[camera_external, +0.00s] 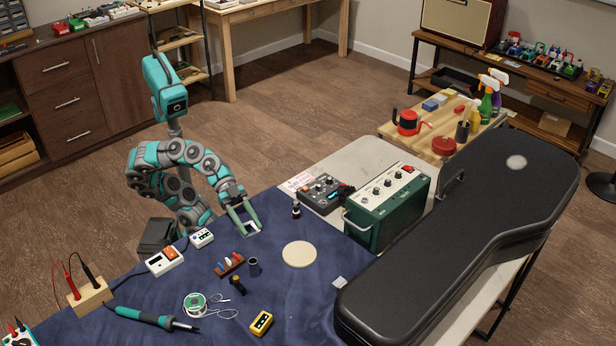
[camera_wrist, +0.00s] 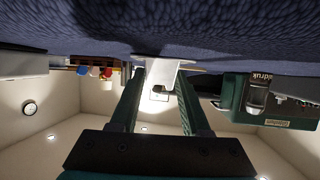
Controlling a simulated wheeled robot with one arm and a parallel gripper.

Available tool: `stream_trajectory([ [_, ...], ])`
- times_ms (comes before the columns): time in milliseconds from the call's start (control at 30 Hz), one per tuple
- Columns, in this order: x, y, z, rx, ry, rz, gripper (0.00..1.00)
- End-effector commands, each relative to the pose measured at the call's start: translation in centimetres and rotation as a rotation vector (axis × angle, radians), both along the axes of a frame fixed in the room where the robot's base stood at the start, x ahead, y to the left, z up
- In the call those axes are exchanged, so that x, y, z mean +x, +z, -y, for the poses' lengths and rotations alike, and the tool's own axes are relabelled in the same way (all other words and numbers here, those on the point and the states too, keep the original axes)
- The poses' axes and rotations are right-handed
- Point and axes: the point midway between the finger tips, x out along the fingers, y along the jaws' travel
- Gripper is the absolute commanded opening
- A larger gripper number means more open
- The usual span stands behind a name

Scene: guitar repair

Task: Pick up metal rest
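A pale metal rest (camera_external: 250,228), a small bent plate, is at the tips of my gripper (camera_external: 247,224) over the near left edge of the blue-covered table. In the wrist view, which looks upside down, the metal rest (camera_wrist: 165,72) has a notch at its lower edge and lies between the two green fingers of my gripper (camera_wrist: 162,78). The fingers stand apart, one on each side of the plate. Whether they touch it is too small to tell. The plate looks to be at or close to the cloth.
A round pale disc (camera_external: 299,254) lies to the right. A small silvery piece (camera_external: 340,283) lies near the black guitar case (camera_external: 465,215). A green amplifier (camera_external: 387,205) stands behind.

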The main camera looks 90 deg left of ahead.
Motion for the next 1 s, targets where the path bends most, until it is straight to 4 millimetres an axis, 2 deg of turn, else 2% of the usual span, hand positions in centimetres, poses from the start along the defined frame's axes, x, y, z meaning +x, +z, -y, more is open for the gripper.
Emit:
stream_trajectory([
  [33, 0.0, 0.0, 0.0, 0.0, 0.0, 0.0, 0.4],
  [400, 0.0, 0.0, 0.0, 0.0, 0.0, 0.0, 0.0],
  [800, 0.0, 0.1, 0.0, 0.0, 0.001, 0.0, 0.0],
  [1000, 0.0, 1.9, 0.1, 0.001, -0.001, 0.003, 0.0],
])
